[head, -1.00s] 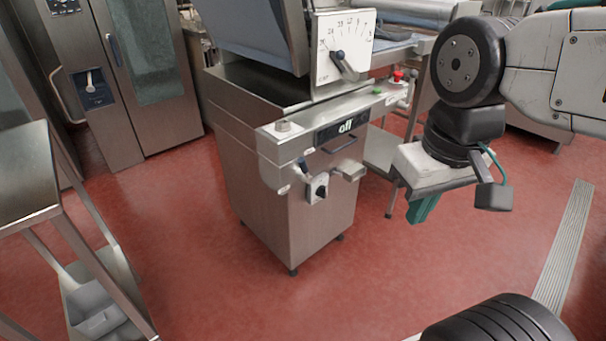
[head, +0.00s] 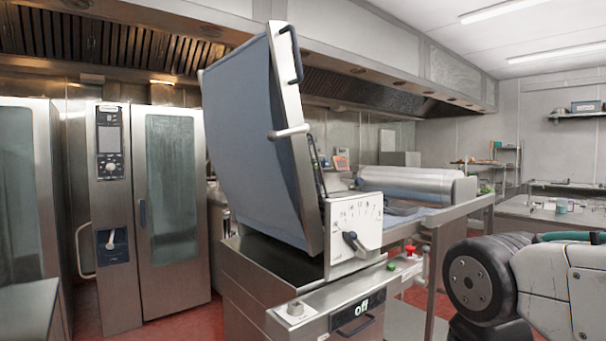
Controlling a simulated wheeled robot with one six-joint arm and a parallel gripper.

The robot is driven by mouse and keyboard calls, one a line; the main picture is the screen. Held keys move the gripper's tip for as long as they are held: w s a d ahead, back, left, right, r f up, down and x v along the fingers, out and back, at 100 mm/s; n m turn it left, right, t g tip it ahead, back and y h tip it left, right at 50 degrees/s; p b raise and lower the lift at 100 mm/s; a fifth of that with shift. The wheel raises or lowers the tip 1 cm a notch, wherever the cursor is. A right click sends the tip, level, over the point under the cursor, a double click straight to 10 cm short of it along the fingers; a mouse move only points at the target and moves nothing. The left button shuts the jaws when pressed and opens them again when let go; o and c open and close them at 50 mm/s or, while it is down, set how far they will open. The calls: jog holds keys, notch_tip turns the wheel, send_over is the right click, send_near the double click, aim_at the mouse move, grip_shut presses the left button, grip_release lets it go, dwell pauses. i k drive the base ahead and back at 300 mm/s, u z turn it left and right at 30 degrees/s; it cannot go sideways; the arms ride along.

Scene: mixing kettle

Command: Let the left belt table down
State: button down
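The left belt table (head: 245,140) stands folded up, steeply tilted, on the left of the steel machine in the head view. Its blue belt faces left. A dark handle (head: 289,50) sits near its top edge and a light metal knob or bar (head: 288,132) sticks out lower on its frame. My arm shows at the lower right, apart from the table. My gripper is below the picture's edge and does not show.
The right belt table (head: 440,212) lies flat, with a steel roller cover (head: 415,186) above it. A red button (head: 410,250) and a green button (head: 391,266) are on the front rail. Tall ovens (head: 150,200) stand behind at the left.

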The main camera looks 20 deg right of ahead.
aim_at(269, 187)
jog(key=z, duration=0.6)
jog(key=i, duration=0.5)
jog(key=z, duration=0.7)
jog(key=i, duration=0.7)
jog(key=u, duration=0.2)
